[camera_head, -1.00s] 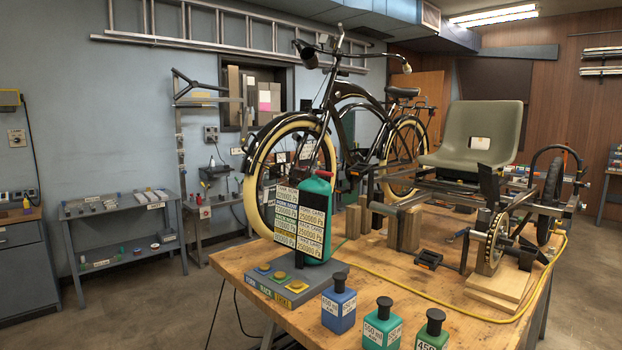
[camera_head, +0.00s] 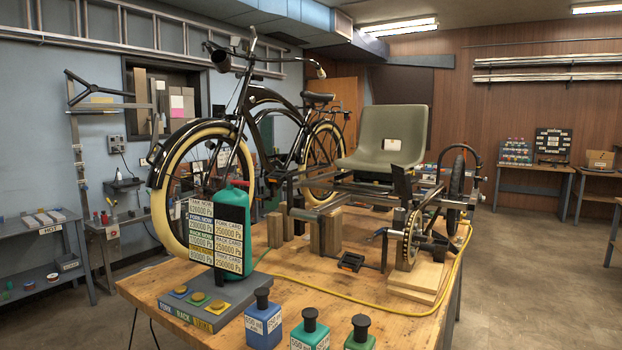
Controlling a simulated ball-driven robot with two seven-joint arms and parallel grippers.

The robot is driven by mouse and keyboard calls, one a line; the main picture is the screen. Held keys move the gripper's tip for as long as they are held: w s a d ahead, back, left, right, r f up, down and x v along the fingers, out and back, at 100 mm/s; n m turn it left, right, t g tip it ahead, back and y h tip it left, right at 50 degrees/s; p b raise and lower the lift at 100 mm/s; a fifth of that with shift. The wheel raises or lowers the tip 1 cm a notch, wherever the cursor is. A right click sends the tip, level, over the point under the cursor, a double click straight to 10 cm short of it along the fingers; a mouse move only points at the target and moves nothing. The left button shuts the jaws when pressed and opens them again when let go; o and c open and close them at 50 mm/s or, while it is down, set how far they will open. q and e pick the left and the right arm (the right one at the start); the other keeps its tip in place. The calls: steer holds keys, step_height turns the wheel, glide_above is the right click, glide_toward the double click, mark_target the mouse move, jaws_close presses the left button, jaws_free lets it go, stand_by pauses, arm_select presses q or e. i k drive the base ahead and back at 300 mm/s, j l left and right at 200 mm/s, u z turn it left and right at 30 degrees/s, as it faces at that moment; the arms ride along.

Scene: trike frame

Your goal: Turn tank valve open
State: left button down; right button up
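A green tank (camera_head: 246,205) stands upright on the wooden workbench, behind a grey button base. A small red part (camera_head: 238,183) sits on its top; it looks like the valve, but it is too small to tell how it is turned. A card with pressure labels (camera_head: 200,231) and a dark panel cover much of the tank's front. Neither of my grippers shows in the head view.
A blue bottle (camera_head: 263,328) and two green bottles (camera_head: 310,334) with black caps stand at the bench's front edge. A yellow hose (camera_head: 350,309) runs across the wooden bench (camera_head: 285,285). A black bicycle (camera_head: 240,130) and a trike frame with a seat (camera_head: 385,140) stand behind.

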mark_target(228, 181)
steer(key=i+j+z, duration=0.1)
steer(key=j+z, duration=0.15)
steer(key=z, duration=0.15)
steer(key=i+j+z, duration=0.1)
steer(key=j+z, duration=0.15)
steer(key=z, duration=0.15)
steer(key=j+z, duration=0.55)
steer(key=z, duration=0.2)
